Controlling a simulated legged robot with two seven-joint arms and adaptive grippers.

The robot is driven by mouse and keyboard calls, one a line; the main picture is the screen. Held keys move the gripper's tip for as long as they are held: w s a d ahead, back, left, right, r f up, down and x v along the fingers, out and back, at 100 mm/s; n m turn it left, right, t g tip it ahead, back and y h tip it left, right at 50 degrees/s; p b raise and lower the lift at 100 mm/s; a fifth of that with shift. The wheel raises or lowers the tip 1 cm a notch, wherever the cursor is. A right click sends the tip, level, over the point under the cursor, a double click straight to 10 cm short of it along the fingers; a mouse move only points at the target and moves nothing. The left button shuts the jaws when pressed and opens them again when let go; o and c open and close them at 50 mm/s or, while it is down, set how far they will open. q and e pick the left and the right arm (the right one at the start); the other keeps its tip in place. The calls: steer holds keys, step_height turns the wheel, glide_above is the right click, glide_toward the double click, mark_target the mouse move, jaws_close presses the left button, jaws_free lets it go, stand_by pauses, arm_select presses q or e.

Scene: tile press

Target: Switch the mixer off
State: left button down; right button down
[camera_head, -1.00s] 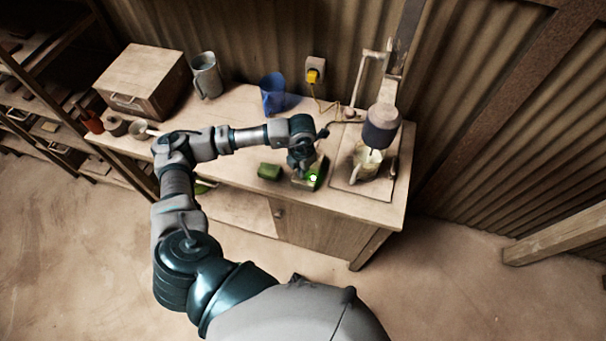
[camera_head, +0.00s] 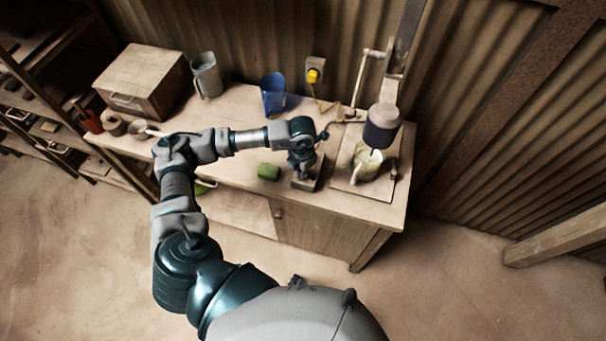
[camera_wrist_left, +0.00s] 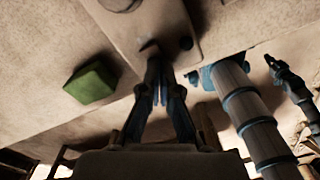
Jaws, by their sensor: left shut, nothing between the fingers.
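The mixer (camera_head: 382,128) stands at the right end of the workbench, its dark head over a pale green-grey vessel (camera_head: 366,164). A small control box (camera_head: 312,184) lies on the bench left of the mixer's board, and no green light shows on it. My left gripper (camera_head: 302,176) is shut and empty, pointing down at this box and hiding part of it. In the left wrist view its fingertips (camera_wrist_left: 156,55) are close to a small dark switch piece (camera_wrist_left: 148,47) on the box; I cannot tell if they touch. A round dark button or lamp (camera_wrist_left: 186,43) sits beside it. My right gripper is not in view.
A green block (camera_head: 268,172) lies just left of the box. A blue jug (camera_head: 273,93), a grey jug (camera_head: 206,75) and a wooden chest (camera_head: 142,82) stand along the back. A yellow plug (camera_head: 314,75) sits in the wall socket. The bench front is mostly clear.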

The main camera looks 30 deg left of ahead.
arm_select(q)
steer(key=shift+r+p, duration=0.4)
steer(key=shift+r, duration=0.4)
steer(key=shift+r+p, duration=1.5)
steer(key=shift+r, duration=1.15)
